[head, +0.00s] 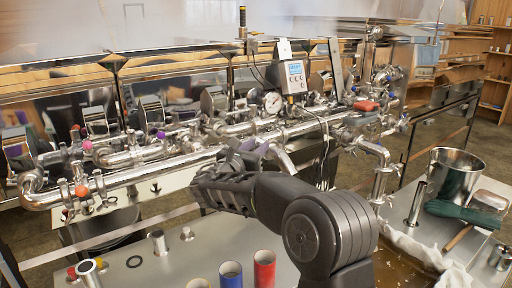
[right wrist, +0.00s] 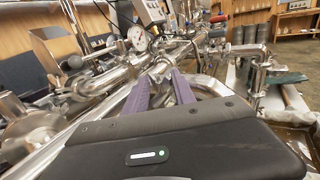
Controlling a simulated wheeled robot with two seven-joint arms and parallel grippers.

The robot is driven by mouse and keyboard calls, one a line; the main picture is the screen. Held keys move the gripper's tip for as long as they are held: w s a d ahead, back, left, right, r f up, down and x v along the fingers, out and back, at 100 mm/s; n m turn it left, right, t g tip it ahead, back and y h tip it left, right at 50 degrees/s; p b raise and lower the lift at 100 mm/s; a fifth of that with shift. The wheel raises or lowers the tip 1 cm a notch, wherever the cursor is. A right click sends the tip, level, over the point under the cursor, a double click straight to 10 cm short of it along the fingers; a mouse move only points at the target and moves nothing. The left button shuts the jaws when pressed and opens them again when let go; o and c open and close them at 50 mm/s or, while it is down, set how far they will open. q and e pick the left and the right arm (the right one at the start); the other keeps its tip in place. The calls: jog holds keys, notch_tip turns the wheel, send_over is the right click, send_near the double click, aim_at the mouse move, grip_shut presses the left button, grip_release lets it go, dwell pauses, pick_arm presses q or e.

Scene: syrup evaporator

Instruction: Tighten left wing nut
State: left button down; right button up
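My right gripper (head: 258,150) reaches to the shiny steel pipe run in the middle of the head view. In the right wrist view its two purple fingers (right wrist: 162,84) stand apart, with a gap between them. A steel pipe clamp fitting (right wrist: 160,68) shows at and just beyond the fingertips. I cannot tell whether the fingers touch it. I cannot make out the left wing nut clearly; the dark hand covers part of the pipe in the head view. My left gripper is not in view.
A pressure gauge (head: 272,102) and a grey control box (head: 294,76) stand behind the pipes. Red (head: 264,268) and blue (head: 231,274) cups are on the front table. A steel pot (head: 455,176) and a green cloth-like item (head: 460,214) are at right.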

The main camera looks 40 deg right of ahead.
grip_shut()
jog(key=m+g+p, duration=0.1)
jog(key=m+g+h+p, duration=0.1)
jog(key=p, duration=0.1)
jog(key=g+p, duration=0.1)
jog(key=g, duration=0.1)
jog(key=shift+w+a+r+m+h, duration=0.2)
jog(key=shift+w+r+m+h, duration=0.1)
jog(key=shift+w+m, duration=0.1)
jog(key=shift+f+m+g+h+p, duration=0.15)
jog(key=shift+m+g+p, duration=0.35)
jog(key=shift+g, duration=0.25)
jog(key=shift+f+m+g+h+p, duration=0.15)
jog(key=shift+m+g+p, duration=0.3)
jog(key=shift+g, duration=0.3)
jog(key=shift+f, duration=0.1)
grip_release()
jog(key=shift+s+d, duration=0.1)
jog(key=shift+d, duration=0.05)
jog(key=o, duration=0.6)
